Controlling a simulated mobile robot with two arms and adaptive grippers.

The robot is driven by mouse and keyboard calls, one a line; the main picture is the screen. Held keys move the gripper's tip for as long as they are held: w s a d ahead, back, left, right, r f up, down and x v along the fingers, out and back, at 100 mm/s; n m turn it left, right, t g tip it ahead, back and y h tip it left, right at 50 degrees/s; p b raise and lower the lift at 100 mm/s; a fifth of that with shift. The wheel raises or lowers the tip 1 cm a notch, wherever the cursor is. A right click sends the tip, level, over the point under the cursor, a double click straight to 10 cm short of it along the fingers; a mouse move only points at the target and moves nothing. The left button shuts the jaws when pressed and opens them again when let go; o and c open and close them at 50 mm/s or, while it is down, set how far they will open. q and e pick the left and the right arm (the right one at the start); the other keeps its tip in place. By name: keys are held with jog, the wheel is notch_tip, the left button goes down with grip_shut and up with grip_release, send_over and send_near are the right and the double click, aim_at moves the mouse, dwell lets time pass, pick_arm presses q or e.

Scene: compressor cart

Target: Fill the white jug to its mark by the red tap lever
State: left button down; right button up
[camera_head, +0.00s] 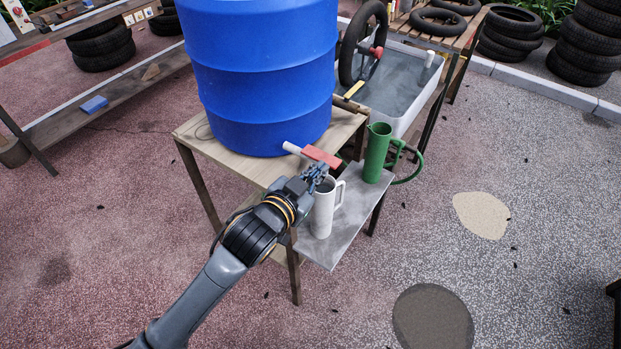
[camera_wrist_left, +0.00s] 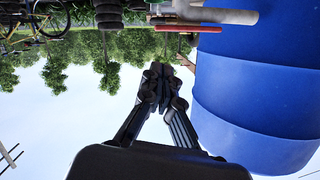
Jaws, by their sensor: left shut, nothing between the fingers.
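A blue barrel (camera_head: 262,70) has a white tap pipe (camera_head: 293,148) low on its front. The red tap lever (camera_head: 321,156) lies roughly in line with the pipe. The white jug (camera_head: 323,212) stands upright on a grey shelf (camera_head: 345,232) below the tap; its mark and fill level cannot be made out. No water stream is visible. My left gripper (camera_head: 316,176) is shut and empty, just below the lever and over the jug's rim. In the left wrist view, the closed fingers (camera_wrist_left: 163,84) are apart from the red lever (camera_wrist_left: 188,28). My right gripper is out of view.
A green jug (camera_head: 377,153) stands on the shelf behind the white one, with a green hose (camera_head: 410,172) beside it. A water tub (camera_head: 398,75) is at the back. The wooden stand (camera_head: 192,133) bears the barrel.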

pick_arm(q)
jog(key=v, duration=0.3)
jog(key=shift+s, duration=0.15)
dwell(0.4)
